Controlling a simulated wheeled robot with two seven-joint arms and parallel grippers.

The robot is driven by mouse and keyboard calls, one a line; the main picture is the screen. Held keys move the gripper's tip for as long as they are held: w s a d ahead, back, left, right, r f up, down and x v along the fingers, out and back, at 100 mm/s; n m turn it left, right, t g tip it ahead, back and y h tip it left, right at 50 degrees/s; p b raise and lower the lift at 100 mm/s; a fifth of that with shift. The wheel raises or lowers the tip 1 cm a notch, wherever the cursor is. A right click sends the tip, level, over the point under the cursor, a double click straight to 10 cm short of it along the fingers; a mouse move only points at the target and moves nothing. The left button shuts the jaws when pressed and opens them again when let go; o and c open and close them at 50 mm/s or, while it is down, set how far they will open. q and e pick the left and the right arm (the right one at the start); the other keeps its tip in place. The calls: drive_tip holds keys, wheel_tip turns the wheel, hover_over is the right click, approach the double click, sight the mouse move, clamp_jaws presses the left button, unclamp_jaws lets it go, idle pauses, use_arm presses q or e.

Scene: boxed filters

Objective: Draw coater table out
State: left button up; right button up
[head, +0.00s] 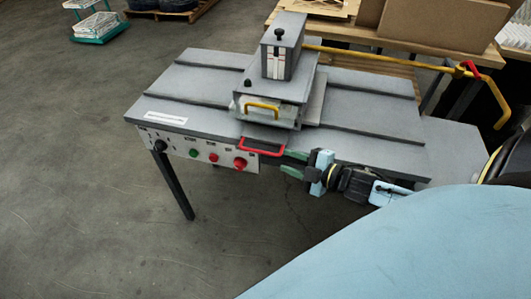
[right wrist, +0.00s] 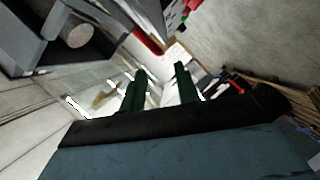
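The coater (head: 345,100) is a grey bench with a flat slotted top and a raised head unit in the middle. A red handle (head: 262,151) sits at its front edge, below the yellow handle (head: 262,106) of the carriage. My right gripper (head: 288,163) has green fingers spread apart with nothing between them. It is just right of the red handle and looks apart from it. In the right wrist view, the open fingers (right wrist: 160,78) point toward the red handle (right wrist: 146,42), which lies beyond them. My left gripper is not in view.
A control panel (head: 200,150) with green and red buttons is left of the red handle. A yellow bar (head: 385,62) runs behind the head unit. A wooden bench with boards (head: 440,25) stands behind. The floor (head: 90,200) at front left is clear.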

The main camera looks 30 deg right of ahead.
sight(269, 154)
drive_tip(key=x, duration=0.8)
drive_tip(key=shift+w+a+f+b, duration=0.1)
drive_tip(key=shift+w+b, duration=0.25)
clamp_jaws()
